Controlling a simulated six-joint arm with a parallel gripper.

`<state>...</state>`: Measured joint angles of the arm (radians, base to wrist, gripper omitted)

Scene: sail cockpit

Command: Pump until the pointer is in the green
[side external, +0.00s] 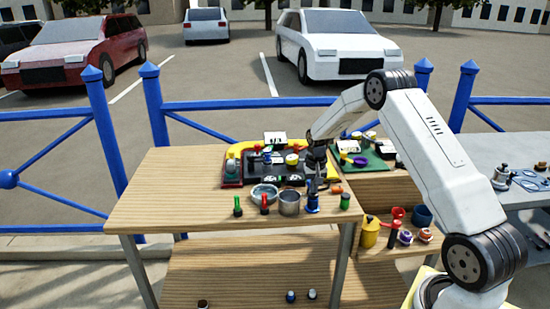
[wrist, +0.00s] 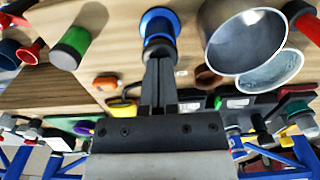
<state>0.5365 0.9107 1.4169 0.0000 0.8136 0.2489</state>
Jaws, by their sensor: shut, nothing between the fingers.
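No gauge pointer or green zone can be made out in either view.
A grey metal pot (side external: 289,204) and a shallow glass-like bowl (side external: 264,193) stand left of the blue piece. A green cylinder (side external: 345,202) stands close on its right. A black tray (side external: 262,170) with several parts lies behind.

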